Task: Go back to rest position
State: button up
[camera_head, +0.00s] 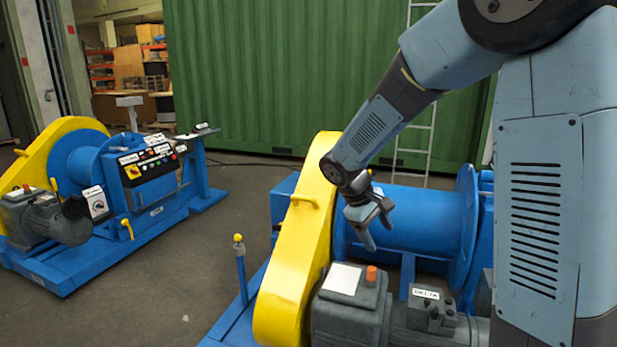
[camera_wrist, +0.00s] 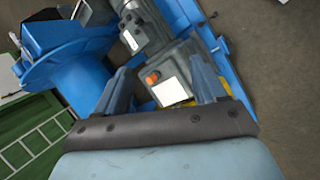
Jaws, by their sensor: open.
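My gripper (camera_head: 378,222) hangs from my raised arm in the head view, above the near winch, close to its yellow chain guard (camera_head: 300,250) and blue drum (camera_head: 410,218). It is open and empty. In the wrist view its two fingers (camera_wrist: 165,92) are spread apart, with the grey gearbox (camera_wrist: 165,68) of the winch below and between them. The gearbox bears a white plate and an orange cap (camera_head: 371,273). I see no contact between my gripper and the winch, though the exact gap is hard to judge.
A second blue winch (camera_head: 150,185) with a yellow guard and control panel stands at the left. A green container wall (camera_head: 270,80) and a ladder (camera_head: 418,110) are behind. A yellow-topped lever (camera_head: 240,265) rises beside the near winch. Floor between the winches is clear.

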jog(key=s+d+r+m+t+y, duration=0.2)
jog(key=s+r, duration=0.4)
jog(key=s, duration=0.6)
jog(key=s+d+r+m+t+y, duration=0.2)
jog(key=s+r+m, duration=0.4)
jog(key=s, duration=0.6)
jog(key=d+r+y, duration=0.1)
jog(key=d, duration=0.1)
jog(key=shift+d, duration=0.35)
